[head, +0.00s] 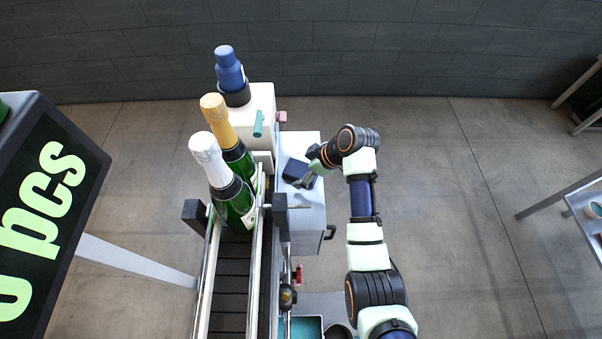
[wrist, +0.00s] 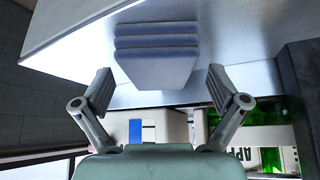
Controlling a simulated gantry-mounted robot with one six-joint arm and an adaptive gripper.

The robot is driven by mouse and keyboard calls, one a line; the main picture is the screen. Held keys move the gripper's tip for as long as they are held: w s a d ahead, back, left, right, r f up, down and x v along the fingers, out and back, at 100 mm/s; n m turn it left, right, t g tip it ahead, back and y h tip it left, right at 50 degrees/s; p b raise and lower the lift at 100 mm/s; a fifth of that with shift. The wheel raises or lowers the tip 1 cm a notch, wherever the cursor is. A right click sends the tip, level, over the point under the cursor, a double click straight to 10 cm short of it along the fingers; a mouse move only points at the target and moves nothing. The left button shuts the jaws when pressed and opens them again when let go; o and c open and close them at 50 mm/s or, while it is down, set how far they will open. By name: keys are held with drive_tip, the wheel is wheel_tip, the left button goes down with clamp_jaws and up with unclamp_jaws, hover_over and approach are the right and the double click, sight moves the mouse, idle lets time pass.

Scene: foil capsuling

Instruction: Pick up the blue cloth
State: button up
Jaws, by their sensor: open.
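The blue cloth (head: 296,171) is a small, folded, dark blue stack lying on the light grey top of a cabinet beside the conveyor. In the wrist view the cloth (wrist: 155,55) shows its stacked layers ahead of my gripper, between the lines of the two fingers. My gripper (wrist: 160,92) is open, with one finger on each side and nothing between the tips. In the head view my gripper (head: 304,182) is at the cloth's right side, close to it. I cannot tell whether a finger touches the cloth.
The cabinet top (head: 308,215) is mostly bare in front of the cloth. Left of it, two foil-topped green bottles (head: 237,205) stand on the conveyor (head: 232,290). A white machine with a blue top (head: 229,70) stands behind. A dark sign (head: 45,200) is at far left.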

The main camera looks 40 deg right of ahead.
sight(303, 170)
drive_tip(key=shift+w+f, duration=0.2)
drive_tip(key=c, duration=1.2)
wheel_tip(303, 170, up, 20)
drive_tip(key=p, duration=0.3)
drive_tip(key=shift+p, duration=0.4)
drive_tip(key=shift+r, duration=0.1)
